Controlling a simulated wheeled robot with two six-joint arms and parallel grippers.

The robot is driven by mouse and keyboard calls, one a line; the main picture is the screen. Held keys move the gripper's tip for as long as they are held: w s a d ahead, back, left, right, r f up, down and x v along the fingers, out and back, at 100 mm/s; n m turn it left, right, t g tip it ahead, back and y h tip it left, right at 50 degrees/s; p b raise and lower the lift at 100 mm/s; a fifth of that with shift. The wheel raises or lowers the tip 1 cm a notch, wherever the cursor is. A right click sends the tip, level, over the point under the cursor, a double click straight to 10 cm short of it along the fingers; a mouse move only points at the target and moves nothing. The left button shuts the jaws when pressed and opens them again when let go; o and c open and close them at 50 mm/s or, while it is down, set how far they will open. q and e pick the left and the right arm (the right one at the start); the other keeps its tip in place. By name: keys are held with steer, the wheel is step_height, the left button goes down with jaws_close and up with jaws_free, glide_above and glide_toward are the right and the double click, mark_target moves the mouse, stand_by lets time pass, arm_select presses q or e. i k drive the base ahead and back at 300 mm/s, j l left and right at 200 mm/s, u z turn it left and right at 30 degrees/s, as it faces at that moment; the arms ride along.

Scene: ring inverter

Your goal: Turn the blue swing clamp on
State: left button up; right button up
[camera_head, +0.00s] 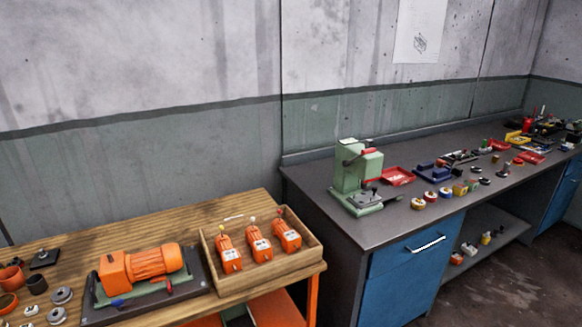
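An orange motor-like machine (150,264) sits on a dark base plate with green parts on the wooden table at the lower left. A small blue part (118,302), which looks like the blue swing clamp, is at the front left of this base. It is too small to tell which way it is turned. A small red handle (169,286) is at the front right of the same base. Neither of my grippers is in view.
A wooden tray (262,277) with several orange devices stands right of the machine on the wooden table (205,221). Grey rings and cups lie at the left edge. A grey workbench (375,232) with a green press (357,176) and several small parts is at the right.

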mark_target(119, 304)
steer(key=u, duration=1.35)
steer(key=i+l+z, duration=0.15)
steer(key=i+l, duration=0.65)
